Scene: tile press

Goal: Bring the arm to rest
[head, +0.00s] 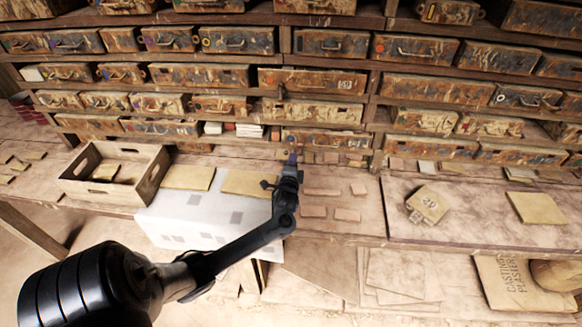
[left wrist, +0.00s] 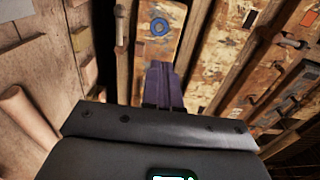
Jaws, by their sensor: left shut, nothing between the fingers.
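My left gripper (head: 292,159) is raised over the middle of the workbench, in front of the drawer shelves. Its purple fingers (left wrist: 162,86) are together and empty in the left wrist view, in front of a rusty drawer with a blue ring (left wrist: 160,27). My left arm reaches up to it from the lower left of the head view. Nothing is seen touching the fingers. My right gripper is not in view.
A wooden crate (head: 100,192) with a tan piece inside stands at left. Two tan tiles (head: 189,177) lie beside it, above a white patterned sheet (head: 190,225). Several pink tiles (head: 320,191) lie right of the gripper. A plaster sack (head: 520,288) is at lower right.

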